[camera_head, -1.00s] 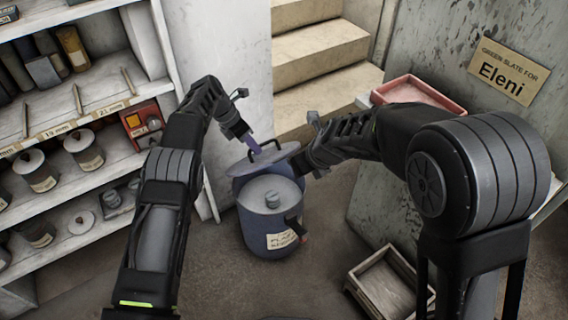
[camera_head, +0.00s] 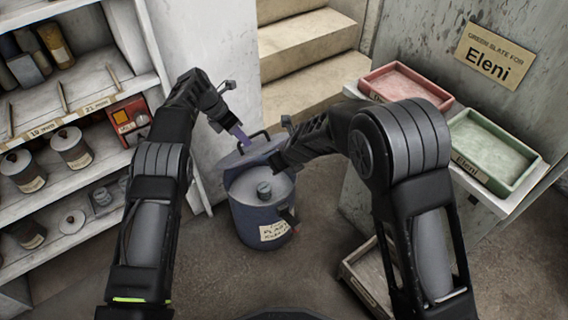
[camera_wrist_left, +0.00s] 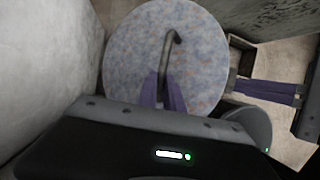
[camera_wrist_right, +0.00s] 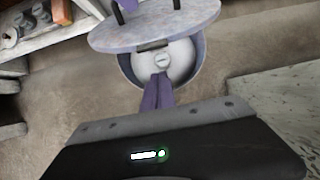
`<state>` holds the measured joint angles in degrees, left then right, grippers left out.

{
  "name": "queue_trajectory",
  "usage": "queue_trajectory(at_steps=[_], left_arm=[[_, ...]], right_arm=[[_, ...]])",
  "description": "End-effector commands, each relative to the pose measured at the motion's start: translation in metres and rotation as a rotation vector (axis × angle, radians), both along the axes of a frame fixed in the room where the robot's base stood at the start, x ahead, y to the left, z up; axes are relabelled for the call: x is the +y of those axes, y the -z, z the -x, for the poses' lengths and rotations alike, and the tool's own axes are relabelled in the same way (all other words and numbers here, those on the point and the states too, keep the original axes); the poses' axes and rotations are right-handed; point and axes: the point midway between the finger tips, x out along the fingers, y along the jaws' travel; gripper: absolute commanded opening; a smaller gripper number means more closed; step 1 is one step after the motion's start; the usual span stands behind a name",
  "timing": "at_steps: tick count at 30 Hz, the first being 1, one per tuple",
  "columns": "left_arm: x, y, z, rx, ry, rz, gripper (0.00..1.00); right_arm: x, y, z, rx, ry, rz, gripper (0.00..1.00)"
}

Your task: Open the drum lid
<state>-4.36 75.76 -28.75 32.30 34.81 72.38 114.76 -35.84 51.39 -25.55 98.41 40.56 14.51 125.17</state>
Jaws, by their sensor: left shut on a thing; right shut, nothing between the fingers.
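The blue-grey drum (camera_head: 262,222) stands on the floor, with a paper label on its front. Its top is uncovered in front, showing a pale inside with a small grey knob (camera_head: 264,189). The round lid (camera_head: 240,158) is raised and tilted at the drum's back; its speckled face fills much of the left wrist view (camera_wrist_left: 130,50). My left gripper (camera_head: 240,135) is shut on the lid's dark bar handle (camera_wrist_left: 168,55). My right gripper (camera_wrist_right: 160,80) is shut and empty, beside the lid and above the drum's rim; its fingers are mostly hidden in the head view.
Shelves with jars (camera_head: 72,148) and a red box (camera_head: 130,118) stand at the left. Stairs (camera_head: 305,50) rise behind. At the right, a ledge holds a red tray (camera_head: 405,85) and a green tray (camera_head: 495,150). A wooden crate (camera_head: 365,275) lies on the floor, partly behind my right arm.

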Motion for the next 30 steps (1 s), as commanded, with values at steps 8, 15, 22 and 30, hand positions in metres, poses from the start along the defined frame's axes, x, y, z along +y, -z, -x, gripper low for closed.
queue_trajectory(at_steps=[8, 15, 22, 30], left_arm=[[0.011, 0.009, 0.000, 0.003, -0.012, -0.021, 0.00], [0.011, 0.008, 0.000, 0.003, -0.012, -0.021, 0.00], [0.011, 0.008, 0.000, 0.003, -0.012, -0.021, 0.00], [0.010, 0.010, 0.003, 0.011, -0.010, -0.018, 0.00]], right_arm=[[0.012, -0.024, -0.016, -0.006, -0.003, -0.001, 0.00], [0.013, -0.026, -0.016, -0.006, -0.003, -0.001, 0.00], [0.018, -0.035, -0.023, -0.008, -0.005, -0.001, 0.00], [0.021, -0.041, -0.027, -0.011, -0.003, -0.004, 0.00]])
